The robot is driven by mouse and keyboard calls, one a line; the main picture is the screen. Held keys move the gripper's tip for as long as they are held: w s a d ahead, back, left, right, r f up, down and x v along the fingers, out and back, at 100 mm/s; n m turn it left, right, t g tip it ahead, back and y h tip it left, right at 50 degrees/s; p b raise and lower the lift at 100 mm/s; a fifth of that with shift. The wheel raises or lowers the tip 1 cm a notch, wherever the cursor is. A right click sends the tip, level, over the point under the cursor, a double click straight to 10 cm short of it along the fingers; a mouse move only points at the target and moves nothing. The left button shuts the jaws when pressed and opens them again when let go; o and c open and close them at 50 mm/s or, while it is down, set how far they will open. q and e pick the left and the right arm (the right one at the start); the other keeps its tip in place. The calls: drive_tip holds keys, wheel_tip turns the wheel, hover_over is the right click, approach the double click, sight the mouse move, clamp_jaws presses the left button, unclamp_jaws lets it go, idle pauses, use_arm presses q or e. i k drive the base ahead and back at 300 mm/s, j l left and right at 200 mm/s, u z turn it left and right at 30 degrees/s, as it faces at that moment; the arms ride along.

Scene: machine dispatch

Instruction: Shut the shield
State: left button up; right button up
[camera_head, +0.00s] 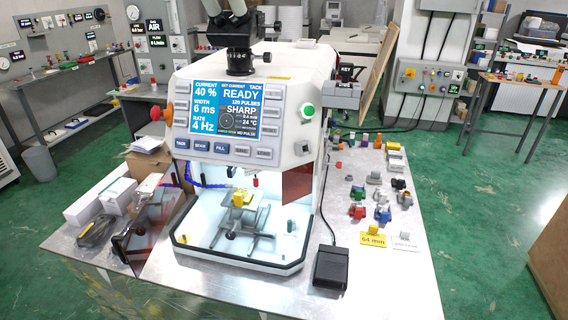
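A white bench-top machine (312,75) with a blue display reading READY stands on the metal table. Its lit chamber (195,218) is open at the front. A dark red see-through panel (145,230), which looks like the shield, stands swung out at the chamber's left front. A second dark red panel (297,184) shows at the chamber's right side. Inside, a yellow piece (242,197) sits on a small metal stand (236,222). Neither of my grippers is in view.
A black pedal (331,268) lies in front of the machine on the right. Several small coloured parts (383,214) and a yellow "64 mm" tag (373,240) lie right of it.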

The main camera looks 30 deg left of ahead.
sight(134, 248)
drive_tip(key=k+j+u, duration=0.15)
drive_tip(key=j, duration=0.55)
drive_tip(key=k+j+u, duration=0.15)
drive_tip(key=j, duration=0.5)
drive_tip(key=k+j+u, duration=0.15)
drive_tip(key=j, duration=0.55)
drive_tip(key=i, duration=0.05)
